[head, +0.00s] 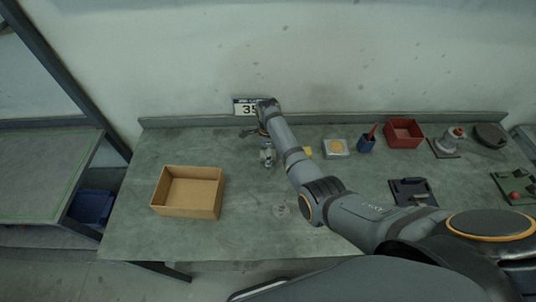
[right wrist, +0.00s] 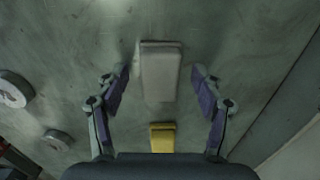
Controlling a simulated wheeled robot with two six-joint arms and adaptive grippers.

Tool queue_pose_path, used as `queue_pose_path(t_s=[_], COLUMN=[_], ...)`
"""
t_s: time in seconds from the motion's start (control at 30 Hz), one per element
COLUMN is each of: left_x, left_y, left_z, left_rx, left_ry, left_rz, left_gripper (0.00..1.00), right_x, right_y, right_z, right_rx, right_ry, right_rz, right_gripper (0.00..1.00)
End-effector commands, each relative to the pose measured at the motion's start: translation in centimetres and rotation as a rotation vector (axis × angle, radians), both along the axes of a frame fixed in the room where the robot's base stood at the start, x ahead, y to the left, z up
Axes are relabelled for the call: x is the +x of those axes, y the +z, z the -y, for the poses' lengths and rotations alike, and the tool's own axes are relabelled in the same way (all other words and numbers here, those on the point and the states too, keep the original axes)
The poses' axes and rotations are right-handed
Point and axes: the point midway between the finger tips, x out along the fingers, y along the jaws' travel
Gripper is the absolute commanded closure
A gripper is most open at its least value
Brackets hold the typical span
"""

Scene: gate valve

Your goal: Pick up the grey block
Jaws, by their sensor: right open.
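The grey block (right wrist: 160,72) lies on the table in the right wrist view, in line with the gap between my right gripper's fingers. My right gripper (right wrist: 159,82) is open, with a purple-padded finger on each side of the block and clear space between. In the head view my right gripper (head: 267,153) hangs over the back middle of the table. I cannot make out the grey block there; my arm or gripper seems to cover it. A yellow block (right wrist: 162,138) lies close by, nearer my palm, and partly shows beside my arm in the head view (head: 308,152). My left gripper is not in view.
An open cardboard box (head: 188,208) stands on the table (head: 250,235) at left. A red bin (head: 404,134), a blue cup (head: 366,144) and a white square item (head: 336,148) stand at the back right. A sign (head: 245,107) is on the wall.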

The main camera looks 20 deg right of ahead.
Motion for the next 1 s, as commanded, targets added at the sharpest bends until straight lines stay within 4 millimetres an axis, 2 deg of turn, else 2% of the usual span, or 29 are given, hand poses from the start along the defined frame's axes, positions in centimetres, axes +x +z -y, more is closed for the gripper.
queue_pose_path(t_s=[0.23, 0.7, 1.0], left_x=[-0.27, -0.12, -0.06], left_y=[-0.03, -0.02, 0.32], left_z=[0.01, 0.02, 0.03], left_rx=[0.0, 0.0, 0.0], left_ry=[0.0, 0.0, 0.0], left_rz=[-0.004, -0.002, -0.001], left_gripper=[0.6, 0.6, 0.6], right_x=[0.04, 0.01, 0.06], right_y=[-0.34, -0.33, 0.06], right_z=[0.0, -0.01, 0.06], right_rx=[0.0, 0.0, -0.001], right_ry=[0.0, 0.0, 0.0], right_rz=[0.002, 0.001, 0.002], right_gripper=[0.32, 0.96, 0.96])
